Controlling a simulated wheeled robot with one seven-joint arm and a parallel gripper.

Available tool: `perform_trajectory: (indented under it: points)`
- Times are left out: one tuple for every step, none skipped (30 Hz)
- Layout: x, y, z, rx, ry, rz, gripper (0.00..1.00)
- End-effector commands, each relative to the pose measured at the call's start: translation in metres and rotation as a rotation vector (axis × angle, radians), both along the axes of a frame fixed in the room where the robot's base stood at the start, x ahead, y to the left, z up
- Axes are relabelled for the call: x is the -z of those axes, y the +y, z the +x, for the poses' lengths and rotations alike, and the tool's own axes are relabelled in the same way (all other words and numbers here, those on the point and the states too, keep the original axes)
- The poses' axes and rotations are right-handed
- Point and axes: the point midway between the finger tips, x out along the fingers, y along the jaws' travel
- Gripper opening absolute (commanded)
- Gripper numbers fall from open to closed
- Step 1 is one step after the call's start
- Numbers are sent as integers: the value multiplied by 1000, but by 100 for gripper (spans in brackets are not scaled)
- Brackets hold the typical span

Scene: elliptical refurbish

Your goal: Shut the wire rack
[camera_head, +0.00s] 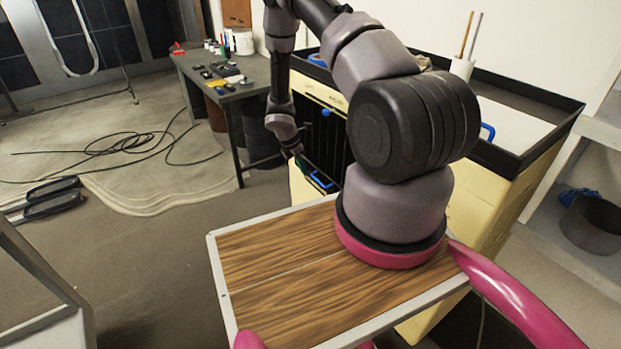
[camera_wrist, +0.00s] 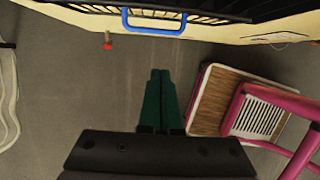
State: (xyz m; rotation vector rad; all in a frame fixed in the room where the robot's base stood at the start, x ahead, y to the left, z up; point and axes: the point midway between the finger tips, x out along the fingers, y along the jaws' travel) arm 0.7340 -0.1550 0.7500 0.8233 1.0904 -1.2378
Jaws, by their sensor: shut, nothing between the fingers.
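The black wire rack (camera_head: 325,138) is at the front of the cream cabinet, partly hidden behind my arm. A blue handle (camera_head: 321,181) is at its lower front. In the wrist view, the dark wires (camera_wrist: 215,12) run along the top edge, with the blue handle (camera_wrist: 153,22) just below them. My gripper (camera_head: 303,163) is beside the rack, left of the handle in the head view. In the wrist view, the green fingers of my gripper (camera_wrist: 161,73) are together and empty, with a visible gap to the handle. How far the rack stands out is hard to tell.
The cream cabinet (camera_head: 475,205) has a dark-rimmed top. A grey table (camera_head: 235,85) with small items stands left of it. A black cable (camera_head: 130,148) lies on the floor. A small red-tipped piece (camera_wrist: 107,43) shows near the cabinet. The floor left of it is open.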

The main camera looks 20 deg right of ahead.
Motion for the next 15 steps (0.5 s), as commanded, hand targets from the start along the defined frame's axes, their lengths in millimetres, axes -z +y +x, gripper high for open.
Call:
perform_trajectory:
  points:
    - [6, 15, -4, -16, 5, -56, 0]
    - [8, 21, -6, -16, 3, -88, 0]
    - [9, 27, -8, -18, -5, -131, 0]
    - [10, 32, -9, -20, -13, -163, 0]
    - [10, 36, -9, -21, -22, -194, 0]
    - [10, 42, -10, -23, -38, -233, 0]
    - [9, 46, -10, -24, -51, -259, 0]
    - [9, 49, -10, -25, -63, -283, 0]
    - [7, 54, -9, -27, -80, -313, 0]
    - [6, 57, -8, -30, -93, -331, 0]
    - [5, 59, -8, -30, -105, -347, 0]
    - [4, 62, -7, -31, -118, -365, 0]
    - [3, 64, -7, -31, -128, -374, 0]
    - [2, 65, -6, -33, -134, -383, 0]
    - [2, 66, -6, -33, -141, -391, 0]
